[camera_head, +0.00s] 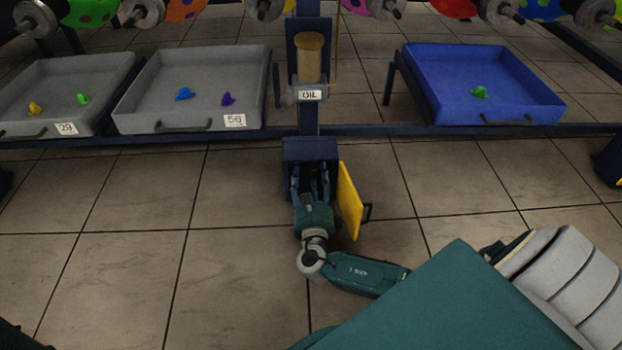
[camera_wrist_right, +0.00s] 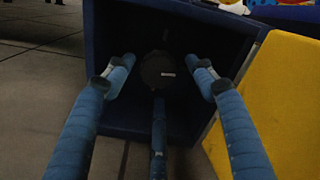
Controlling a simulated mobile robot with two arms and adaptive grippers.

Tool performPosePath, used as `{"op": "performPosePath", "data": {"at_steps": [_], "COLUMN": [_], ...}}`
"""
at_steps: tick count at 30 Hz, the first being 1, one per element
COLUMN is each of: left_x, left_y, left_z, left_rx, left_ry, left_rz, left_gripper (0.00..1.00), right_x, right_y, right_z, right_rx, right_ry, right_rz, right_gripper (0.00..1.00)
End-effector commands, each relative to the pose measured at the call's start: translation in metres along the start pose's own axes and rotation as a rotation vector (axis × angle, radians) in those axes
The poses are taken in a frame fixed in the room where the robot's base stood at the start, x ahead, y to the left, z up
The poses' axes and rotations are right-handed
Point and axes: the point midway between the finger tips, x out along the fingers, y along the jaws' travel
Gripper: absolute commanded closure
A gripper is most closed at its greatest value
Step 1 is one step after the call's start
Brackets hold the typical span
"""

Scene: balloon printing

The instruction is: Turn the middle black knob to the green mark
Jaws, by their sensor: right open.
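A dark blue box (camera_head: 310,150) on the post below the oil unit stands open. Its yellow door (camera_head: 349,200) is swung out to the right. In the right wrist view a round black knob (camera_wrist_right: 158,70) with a small pale mark sits inside the box (camera_wrist_right: 110,25). My right gripper (camera_head: 311,180) reaches into the box opening. In the wrist view its blue fingers (camera_wrist_right: 160,85) are spread around the knob, open and not visibly closed on it. I see no green mark. Other knobs are not visible. My left gripper is not in view.
The yellow door (camera_wrist_right: 270,100) stands close to the gripper's right side. Above are a cylinder labelled OIL (camera_head: 310,94), grey trays (camera_head: 215,75) with small balloons, and a blue tray (camera_head: 520,85). A dark rail (camera_head: 420,130) crosses behind. The tiled floor is clear.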

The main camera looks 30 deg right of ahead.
Motion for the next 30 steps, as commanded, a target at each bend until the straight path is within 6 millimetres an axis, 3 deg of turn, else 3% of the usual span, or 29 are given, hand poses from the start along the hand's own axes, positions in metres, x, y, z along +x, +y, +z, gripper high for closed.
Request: {"op": "performPosePath", "data": {"at_steps": [1,6,15,22,30], "left_x": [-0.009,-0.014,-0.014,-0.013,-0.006], "left_y": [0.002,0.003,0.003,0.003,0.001], "left_z": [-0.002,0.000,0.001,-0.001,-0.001], "left_rx": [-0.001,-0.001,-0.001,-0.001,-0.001], "left_ry": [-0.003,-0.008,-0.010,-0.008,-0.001], "left_rz": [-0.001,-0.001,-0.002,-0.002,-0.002], "left_gripper": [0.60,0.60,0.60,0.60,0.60], "right_x": [0.007,0.019,0.021,0.021,0.021], "right_y": [0.003,0.001,0.000,0.000,-0.001], "right_z": [-0.003,-0.001,0.000,0.000,-0.001], "right_rx": [0.002,0.001,0.001,0.001,0.094], "right_ry": [-0.001,0.000,0.001,0.002,0.006], "right_rz": [-0.001,0.000,0.001,0.000,-0.001], "right_gripper": [0.45,0.45,0.45,0.88,0.89]}}
